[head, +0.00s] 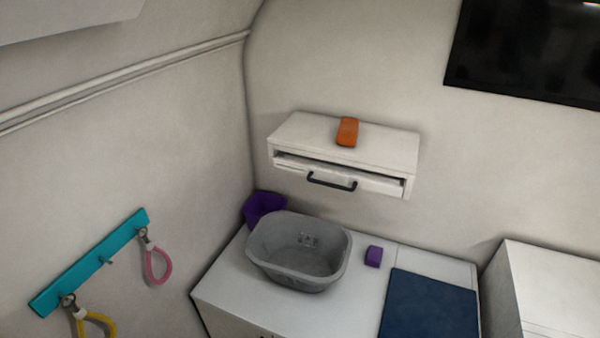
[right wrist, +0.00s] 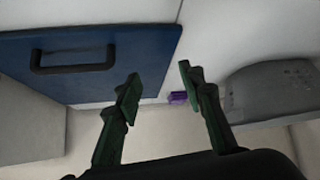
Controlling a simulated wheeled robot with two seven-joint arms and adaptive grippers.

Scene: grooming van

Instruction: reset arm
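My right gripper (right wrist: 158,88) shows in the right wrist view with its two dark green fingers spread apart. It is open, with nothing held between the fingers. A small purple block (right wrist: 178,97) shows beyond the fingertips, apart from them; in the head view a purple block (head: 374,256) lies on the white counter (head: 228,285). Neither gripper is in the head view. My left gripper is not in any view.
A grey basin (head: 300,278) stands on the counter beside a purple container (head: 264,206) and a blue mat (head: 430,305). An orange object (head: 347,131) lies on the wall drawer unit (head: 400,150), its drawer slightly open. A teal rack (head: 85,268) holds pink and yellow loops.

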